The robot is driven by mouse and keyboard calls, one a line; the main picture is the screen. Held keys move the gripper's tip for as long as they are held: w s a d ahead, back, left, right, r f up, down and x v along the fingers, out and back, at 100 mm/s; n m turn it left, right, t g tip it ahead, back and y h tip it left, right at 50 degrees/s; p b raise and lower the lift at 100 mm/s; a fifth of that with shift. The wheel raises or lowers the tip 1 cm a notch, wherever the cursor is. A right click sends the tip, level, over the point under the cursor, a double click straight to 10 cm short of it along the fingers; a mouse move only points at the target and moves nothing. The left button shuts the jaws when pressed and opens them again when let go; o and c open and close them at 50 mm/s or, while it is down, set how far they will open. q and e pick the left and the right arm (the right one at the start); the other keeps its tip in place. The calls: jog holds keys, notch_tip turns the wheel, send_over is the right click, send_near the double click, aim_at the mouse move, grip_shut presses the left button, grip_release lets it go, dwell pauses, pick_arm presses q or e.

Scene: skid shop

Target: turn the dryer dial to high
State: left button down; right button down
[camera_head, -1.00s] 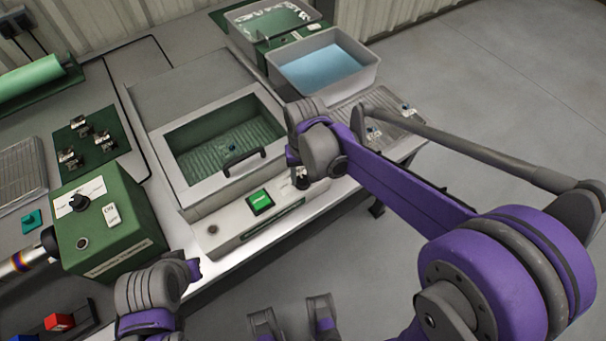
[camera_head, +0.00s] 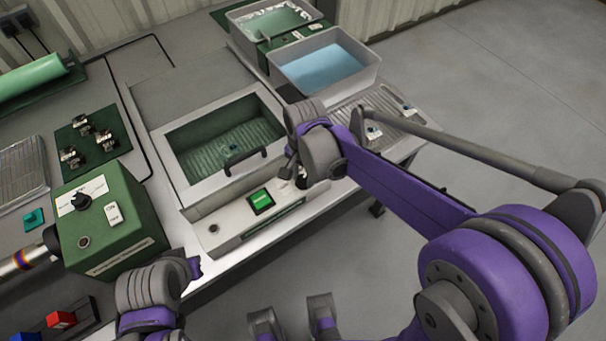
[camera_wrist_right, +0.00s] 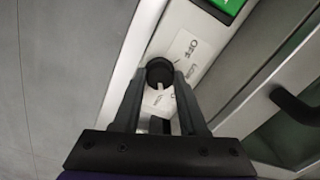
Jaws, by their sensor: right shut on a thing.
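The dryer (camera_head: 215,212) is a light grey unit with an open, green-floored chamber and a green display on its front panel. Its dark round dial (camera_wrist_right: 159,68) sits on this panel, by a label reading OFF and two smaller labels. In the wrist view my right gripper (camera_wrist_right: 160,78) has one finger on each side of the dial and is shut on it. In the head view the gripper comes down at the panel's right end and hides most of the dial. My left arm's end (camera_head: 150,298) is at the lower left, away from the dryer; its fingers cannot be made out.
A black handle (camera_head: 245,160) stands on the dryer's front rim, left of my right gripper. A grey tub of blue liquid (camera_head: 322,68) stands behind. A green control box (camera_head: 110,225) with its own black knob is at left. Open floor lies to the right.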

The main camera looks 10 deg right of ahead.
aim_at(304, 180)
dwell(0.4)
jog(key=shift+c, duration=2.2)
grip_release()
jog(key=shift+r, duration=0.1)
notch_tip(304, 180, up, 11)
jog(key=p, duration=0.1)
jog(key=shift+s+d+f, duration=0.1)
jog(key=shift+f, duration=0.1)
jog(key=s+d+f+n+t+p, duration=0.1)
jog(key=s+d+n+t+p, duration=0.4)
jog(key=s+n, duration=0.4)
jog(key=s+d, duration=0.1)
jog(key=s, duration=0.4)
jog(key=shift+d+n+p, duration=0.3)
jog(key=shift+d, duration=0.1)
